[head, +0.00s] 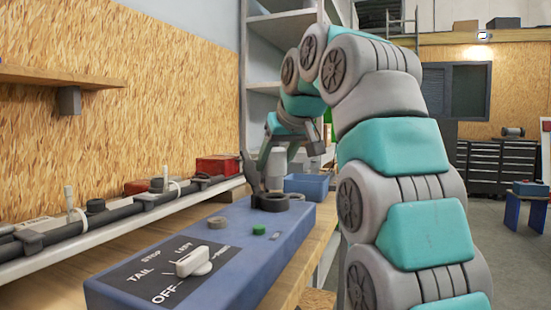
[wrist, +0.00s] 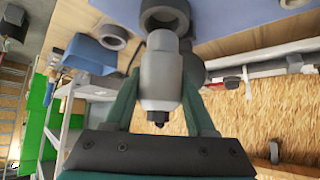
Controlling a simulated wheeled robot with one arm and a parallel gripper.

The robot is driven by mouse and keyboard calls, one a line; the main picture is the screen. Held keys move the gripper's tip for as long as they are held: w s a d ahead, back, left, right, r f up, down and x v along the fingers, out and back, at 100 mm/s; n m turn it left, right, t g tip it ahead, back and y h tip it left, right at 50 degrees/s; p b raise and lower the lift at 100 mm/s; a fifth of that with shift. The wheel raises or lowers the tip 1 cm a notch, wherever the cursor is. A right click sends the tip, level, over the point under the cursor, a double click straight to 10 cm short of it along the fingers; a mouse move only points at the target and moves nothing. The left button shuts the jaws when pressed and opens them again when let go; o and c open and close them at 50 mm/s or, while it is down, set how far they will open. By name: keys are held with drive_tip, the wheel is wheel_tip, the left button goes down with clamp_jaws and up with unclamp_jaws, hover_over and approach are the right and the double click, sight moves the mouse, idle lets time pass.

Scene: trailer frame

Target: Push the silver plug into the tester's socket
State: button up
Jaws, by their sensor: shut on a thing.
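The tester is a long blue box (head: 262,225) on the bench, with a white rotary switch (head: 194,262) and a green button. Its socket is a dark round ring (head: 270,202) on the far end of the top; it also shows in the wrist view (wrist: 152,20). My gripper (wrist: 162,82) is shut on the silver plug (wrist: 160,68), a pale grey stepped cylinder. The plug's narrower end points at the ring and overlaps its edge in the wrist view. In the head view the plug (head: 275,168) is upright just above the ring. I cannot tell whether it touches.
A dark upright piece (head: 249,174) stands beside the socket. A blue bin (head: 307,186) is behind the tester. A rail with a dark bar and cables (head: 130,213) runs along the left wall. Wooden shelf (head: 60,76) is above it.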

sight(276, 176)
drive_tip(key=shift+f+b, duration=0.35)
drive_tip(key=shift+f, duration=0.2)
idle(0.6)
drive_tip(key=shift+f+b, duration=0.3)
drive_tip(key=shift+f, duration=0.1)
drive_tip(key=shift+f+b, duration=0.4)
drive_tip(key=shift+f, duration=0.1)
drive_tip(key=shift+f+b, duration=0.55)
drive_tip(key=shift+f, duration=0.25)
idle(0.8)
drive_tip(key=o, duration=0.9)
drive_tip(key=shift+o, duration=0.2)
